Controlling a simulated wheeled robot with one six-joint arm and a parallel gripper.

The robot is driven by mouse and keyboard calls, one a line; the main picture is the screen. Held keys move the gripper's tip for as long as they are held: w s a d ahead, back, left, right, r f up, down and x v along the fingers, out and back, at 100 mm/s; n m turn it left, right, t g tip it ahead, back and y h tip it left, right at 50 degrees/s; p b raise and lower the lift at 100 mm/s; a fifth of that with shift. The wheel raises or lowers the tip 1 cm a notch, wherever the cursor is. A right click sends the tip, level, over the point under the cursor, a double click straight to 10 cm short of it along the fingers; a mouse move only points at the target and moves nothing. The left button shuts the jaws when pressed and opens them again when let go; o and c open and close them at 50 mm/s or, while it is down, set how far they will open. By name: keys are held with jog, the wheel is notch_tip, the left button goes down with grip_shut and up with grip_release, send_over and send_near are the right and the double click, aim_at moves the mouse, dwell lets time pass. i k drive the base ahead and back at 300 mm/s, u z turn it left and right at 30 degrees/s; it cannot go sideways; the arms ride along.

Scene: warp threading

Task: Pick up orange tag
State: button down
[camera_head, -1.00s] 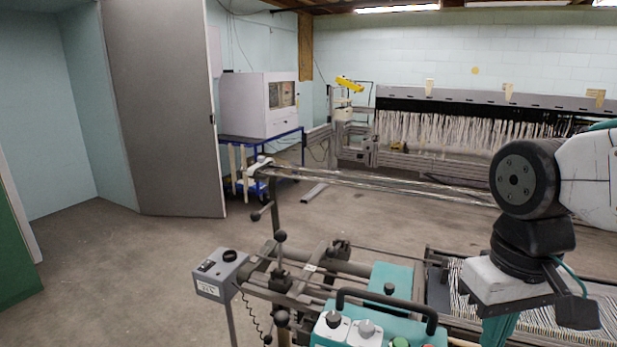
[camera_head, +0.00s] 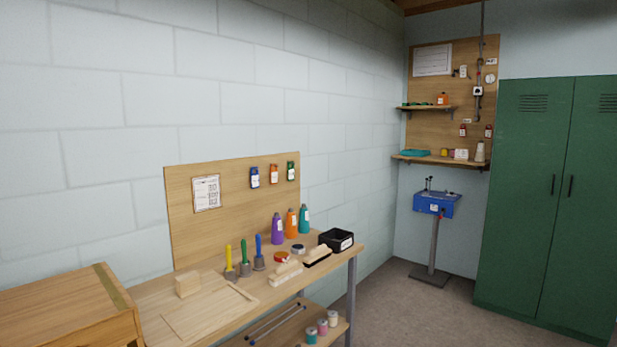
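An orange tag (camera_head: 274,174) hangs on the wooden backboard (camera_head: 222,235) above the workbench. All three look small and upright, apart from one another. My gripper is not in view now.
The workbench (camera_head: 210,311) holds purple, orange (camera_head: 291,223) and teal bottles, several brushes, a black bin (camera_head: 336,240) and wooden blocks. A wooden cabinet (camera_head: 65,305) stands at the left. A blue box on a stand (camera_head: 437,204) and green lockers (camera_head: 545,190) are right, beyond clear floor.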

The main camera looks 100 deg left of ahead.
aim_at(274, 174)
jog(key=u, duration=3.4)
jog(key=k, duration=0.55)
jog(key=z, duration=0.6)
jog(key=i, duration=1.05)
jog(key=z, duration=0.65)
jog(key=i, duration=3.3)
jog(key=u, duration=1.4)
jog(key=i, duration=0.9)
jog(key=u, duration=0.95)
